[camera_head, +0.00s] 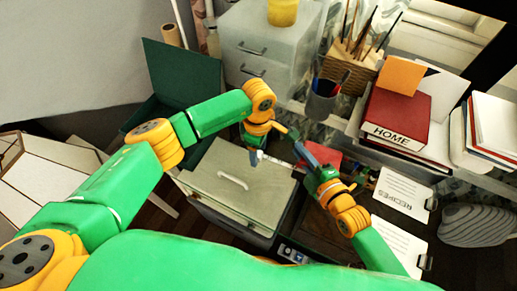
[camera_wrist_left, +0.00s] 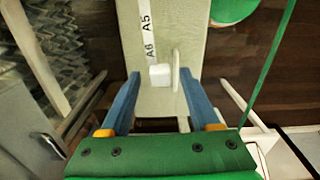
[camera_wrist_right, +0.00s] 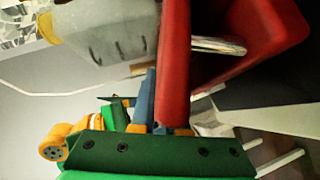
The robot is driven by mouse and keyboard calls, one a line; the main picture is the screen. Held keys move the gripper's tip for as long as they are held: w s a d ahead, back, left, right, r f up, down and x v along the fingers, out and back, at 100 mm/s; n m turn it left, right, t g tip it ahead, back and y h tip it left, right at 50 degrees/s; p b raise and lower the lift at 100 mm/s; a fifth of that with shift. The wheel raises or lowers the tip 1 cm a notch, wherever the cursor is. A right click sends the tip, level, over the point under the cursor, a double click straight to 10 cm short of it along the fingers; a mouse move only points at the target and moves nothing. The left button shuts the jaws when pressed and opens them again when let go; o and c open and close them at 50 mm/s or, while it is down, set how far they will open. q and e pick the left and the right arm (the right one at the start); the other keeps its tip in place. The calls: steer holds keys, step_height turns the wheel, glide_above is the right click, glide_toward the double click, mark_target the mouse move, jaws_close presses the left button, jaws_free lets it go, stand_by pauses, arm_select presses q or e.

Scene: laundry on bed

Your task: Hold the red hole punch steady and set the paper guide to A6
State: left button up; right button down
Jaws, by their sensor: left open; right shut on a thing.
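The red hole punch (camera_head: 322,154) is at the centre of the head view; its red body (camera_wrist_right: 262,40) and metal bar fill the upper right wrist view. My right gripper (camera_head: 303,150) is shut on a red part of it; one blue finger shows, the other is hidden. The white paper guide strip (camera_wrist_left: 146,30) shows A5 and A6 labels in the left wrist view. A white slider block (camera_wrist_left: 160,75) sits just beyond the A6 label, on the side away from A5. My left gripper (camera_head: 254,156) is open, its fingers on either side of the block with visible gaps.
Grey drawers (camera_head: 262,40), a pencil cup (camera_head: 321,95) and a red HOME book (camera_head: 398,115) stand behind. Recipe cards (camera_head: 402,192) lie at right.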

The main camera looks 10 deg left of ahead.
arm_select(q)
jaws_close()
stand_by(1.4)
